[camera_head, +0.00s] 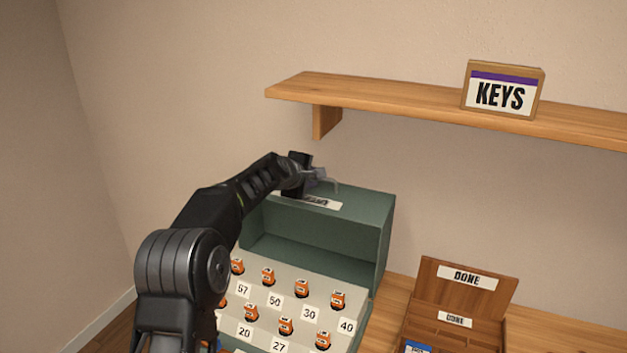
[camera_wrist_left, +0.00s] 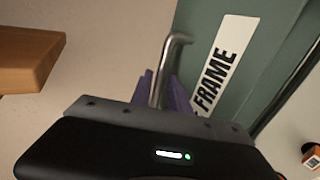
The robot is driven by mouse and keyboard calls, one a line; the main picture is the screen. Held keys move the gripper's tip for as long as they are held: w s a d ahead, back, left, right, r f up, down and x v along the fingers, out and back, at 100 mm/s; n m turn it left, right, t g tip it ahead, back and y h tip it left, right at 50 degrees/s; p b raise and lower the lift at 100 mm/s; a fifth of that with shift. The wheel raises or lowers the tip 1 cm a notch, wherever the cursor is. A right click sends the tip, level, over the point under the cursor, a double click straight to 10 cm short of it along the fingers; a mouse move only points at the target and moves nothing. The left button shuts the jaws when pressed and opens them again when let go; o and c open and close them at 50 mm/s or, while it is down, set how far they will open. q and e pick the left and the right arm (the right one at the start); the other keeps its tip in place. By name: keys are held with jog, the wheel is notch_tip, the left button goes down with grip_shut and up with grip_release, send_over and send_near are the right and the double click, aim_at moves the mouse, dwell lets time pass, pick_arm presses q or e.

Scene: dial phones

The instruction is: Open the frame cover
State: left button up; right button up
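The green frame cover (camera_head: 350,210) stands raised at the back of the frame, above the numbered panel (camera_head: 290,300). Its white FRAME label shows large in the left wrist view (camera_wrist_left: 225,65). My left gripper (camera_head: 322,181) is at the top of the cover, close by the label. In the left wrist view, a bent metal rod (camera_wrist_left: 168,70) stands by the purple fingers (camera_wrist_left: 175,95). The fingertips are partly hidden, so I cannot tell whether they grip the rod, or whether the rod belongs to the cover. My right gripper is out of view.
Several orange pieces (camera_head: 302,288) sit on the panel above number labels. A wooden shelf (camera_head: 400,100) with a KEYS sign (camera_head: 502,92) hangs above on the right. An open wooden DONE box (camera_head: 470,300) stands on the table at the right.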

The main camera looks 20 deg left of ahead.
pick_arm(q)
jog(key=b+v, duration=0.1)
jog(key=v, duration=0.4)
jog(key=shift+s+b, duration=0.15)
jog(key=shift+b, duration=0.15)
jog(key=shift+s+r, duration=0.3)
jog(key=shift+s, duration=0.15)
